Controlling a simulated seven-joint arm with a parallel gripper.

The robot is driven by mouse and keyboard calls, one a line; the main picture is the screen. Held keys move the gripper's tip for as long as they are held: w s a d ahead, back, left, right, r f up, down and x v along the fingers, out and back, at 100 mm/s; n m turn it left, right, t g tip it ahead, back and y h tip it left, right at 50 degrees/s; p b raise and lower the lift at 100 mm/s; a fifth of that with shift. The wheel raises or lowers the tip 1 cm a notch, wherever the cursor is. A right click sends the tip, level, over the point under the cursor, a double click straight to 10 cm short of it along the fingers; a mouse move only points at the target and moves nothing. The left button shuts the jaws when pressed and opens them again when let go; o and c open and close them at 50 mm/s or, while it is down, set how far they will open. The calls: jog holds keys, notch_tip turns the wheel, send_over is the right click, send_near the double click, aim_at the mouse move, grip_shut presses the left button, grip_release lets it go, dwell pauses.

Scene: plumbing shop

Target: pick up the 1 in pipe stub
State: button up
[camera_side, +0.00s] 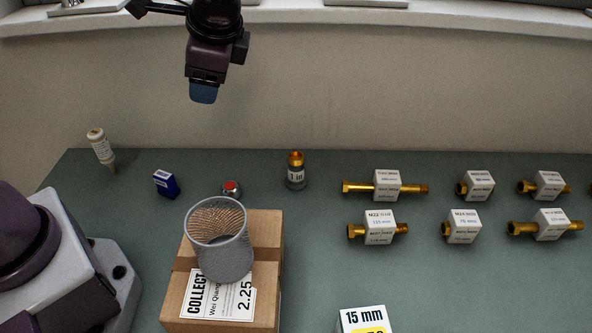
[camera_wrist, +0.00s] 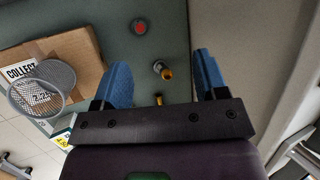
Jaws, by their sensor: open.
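The 1 in pipe stub (camera_side: 295,175) stands upright on the green bench, a short piece with a copper-coloured top and a label reading "1 in". In the wrist view, the stub (camera_wrist: 160,67) shows between my two blue fingers, well beyond them. My gripper (camera_side: 203,94) hangs high above the bench, to the left of the stub in the side view, pointing down. Its fingers are spread with nothing between them, as the wrist view of my gripper (camera_wrist: 162,68) also shows.
A cardboard box (camera_side: 180,285) carries a wire mesh cup (camera_side: 222,250). A red-topped item (camera_side: 231,188), a small blue box (camera_side: 165,184) and a white bottle (camera_side: 101,147) stand left of the stub. Several brass fittings with white tags (camera_side: 386,184) lie to the right. A wall is behind.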

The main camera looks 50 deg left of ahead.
jog(key=w+d+f+m+t+y, duration=0.1)
jog(key=w+d+f+m+y, duration=0.25)
jog(key=f, duration=0.25)
jog(key=w+d+f+m+y, duration=0.3)
jog(key=w+f+m, duration=0.1)
jog(key=w+f, duration=0.15)
jog(key=m+t+y, duration=0.3)
jog(key=m+t, duration=0.5)
send_near(294, 154)
jog(key=shift+d+f, duration=0.5)
jog(key=shift+d, duration=0.45)
jog(key=shift+f, duration=0.15)
jog(key=x, duration=0.7)
jog(key=shift+a, duration=0.25)
jog(key=shift+x, duration=2.7)
jog(key=shift+s+a, duration=0.1)
jog(key=shift+s, duration=0.1)
grip_shut()
